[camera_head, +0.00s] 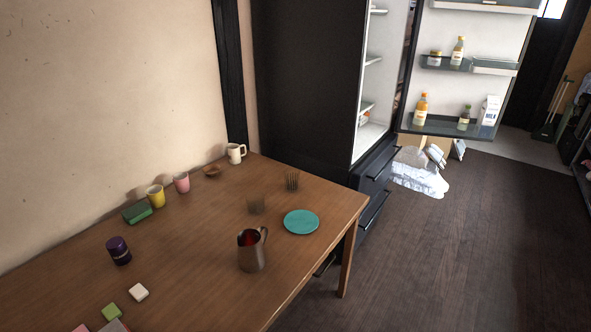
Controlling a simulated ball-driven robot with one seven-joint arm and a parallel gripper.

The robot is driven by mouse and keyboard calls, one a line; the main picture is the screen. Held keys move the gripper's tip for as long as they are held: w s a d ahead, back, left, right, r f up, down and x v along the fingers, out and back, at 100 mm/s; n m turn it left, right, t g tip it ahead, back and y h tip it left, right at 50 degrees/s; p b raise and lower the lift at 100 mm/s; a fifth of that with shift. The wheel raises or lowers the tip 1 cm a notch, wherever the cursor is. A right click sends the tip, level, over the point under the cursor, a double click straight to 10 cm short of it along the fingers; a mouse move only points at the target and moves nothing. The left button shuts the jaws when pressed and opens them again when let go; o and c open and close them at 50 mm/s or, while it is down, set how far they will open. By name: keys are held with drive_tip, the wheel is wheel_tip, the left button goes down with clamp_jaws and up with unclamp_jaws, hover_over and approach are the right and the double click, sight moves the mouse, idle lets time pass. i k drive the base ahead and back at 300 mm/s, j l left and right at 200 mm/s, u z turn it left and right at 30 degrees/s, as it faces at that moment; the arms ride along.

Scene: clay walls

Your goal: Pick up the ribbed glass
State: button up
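A small see-through vessel with dark vertical lines, which looks like the ribbed glass (292,181), stands on the wooden table (200,250) near its far right end. A second see-through brownish glass (257,205) stands to its left and nearer; its surface is too faint to tell whether it is ribbed. A teal plate (301,222) lies just in front of the ribbed glass, apart from it. My gripper is not in view.
A metal jug (252,250) stands nearer than the plate. A white mug (236,153), brown bowl (212,171), pink cup (182,183) and yellow cup (156,196) line the wall side.

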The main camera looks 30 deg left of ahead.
sight(292, 181)
drive_tip(key=i+u, duration=0.4)
drive_tip(key=i+l+u, duration=0.25)
drive_tip(key=u, duration=0.15)
drive_tip(key=i+l+u, duration=0.6)
drive_tip(key=u, duration=0.15)
